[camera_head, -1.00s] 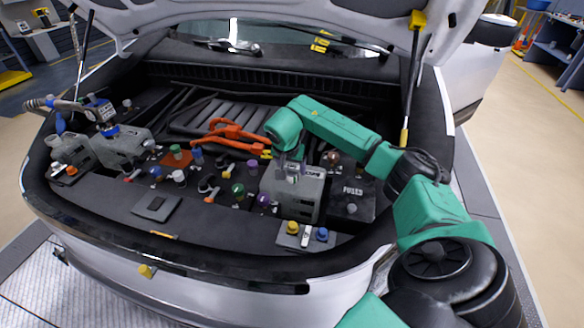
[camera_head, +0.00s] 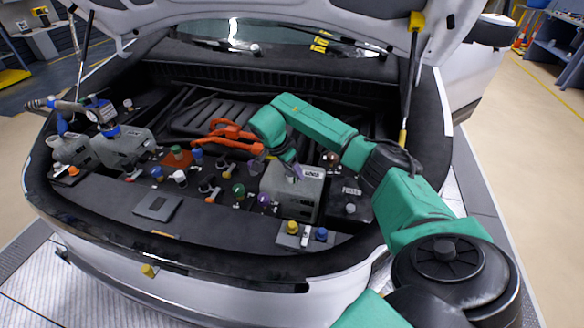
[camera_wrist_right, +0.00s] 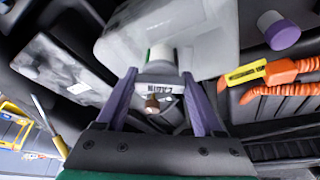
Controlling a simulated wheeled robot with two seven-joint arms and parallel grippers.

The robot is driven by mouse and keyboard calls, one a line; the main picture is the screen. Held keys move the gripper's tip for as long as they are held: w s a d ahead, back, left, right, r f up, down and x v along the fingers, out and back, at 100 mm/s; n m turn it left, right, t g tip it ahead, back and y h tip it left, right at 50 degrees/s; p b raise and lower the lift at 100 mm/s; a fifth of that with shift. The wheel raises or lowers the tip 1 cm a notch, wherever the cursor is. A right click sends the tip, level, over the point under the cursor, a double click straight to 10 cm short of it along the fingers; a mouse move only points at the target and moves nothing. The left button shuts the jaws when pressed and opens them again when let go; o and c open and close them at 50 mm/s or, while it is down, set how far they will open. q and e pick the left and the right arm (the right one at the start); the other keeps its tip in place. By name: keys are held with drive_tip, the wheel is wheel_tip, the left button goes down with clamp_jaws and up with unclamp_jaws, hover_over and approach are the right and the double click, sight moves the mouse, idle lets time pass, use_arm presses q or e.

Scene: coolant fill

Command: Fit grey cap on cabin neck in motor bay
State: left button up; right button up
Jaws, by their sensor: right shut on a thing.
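My right gripper (camera_head: 297,172) is over the pale grey tank (camera_head: 300,203) at the right of the motor bay. In the right wrist view its two purple fingers (camera_wrist_right: 158,80) are shut on a grey cap (camera_wrist_right: 157,79), which bears a printed label. A small brown knob (camera_wrist_right: 152,103) shows below the label. A white neck (camera_wrist_right: 160,57) with a green edge stands on the tank just beyond the cap. I cannot tell whether cap and neck touch. The neck is hidden in the head view. My left gripper is not in view.
Orange cables (camera_head: 228,137) lie left of the tank. Several coloured caps, such as a green one (camera_head: 238,190), stand in front of them. A black fuse box (camera_head: 350,203) is at the tank's right. A raised lid strut (camera_head: 411,85) stands at the far right.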

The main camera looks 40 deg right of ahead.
drive_tip(key=shift+a+m, duration=0.1)
drive_tip(key=shift+m, duration=0.5)
drive_tip(key=shift+m+g, duration=0.6)
drive_tip(key=shift+m, duration=0.4)
drive_tip(key=shift+f, duration=0.1)
drive_tip(key=o, duration=0.8)
drive_tip(key=shift+m, duration=0.3)
drive_tip(key=shift+c, duration=0.2)
drive_tip(key=o, duration=0.3)
drive_tip(key=shift+w, duration=0.1)
drive_tip(key=v, duration=1.4)
drive_tip(key=shift+w+r+b, duration=0.15)
drive_tip(key=shift+r+b, duration=0.2)
drive_tip(key=shift+b, duration=0.05)
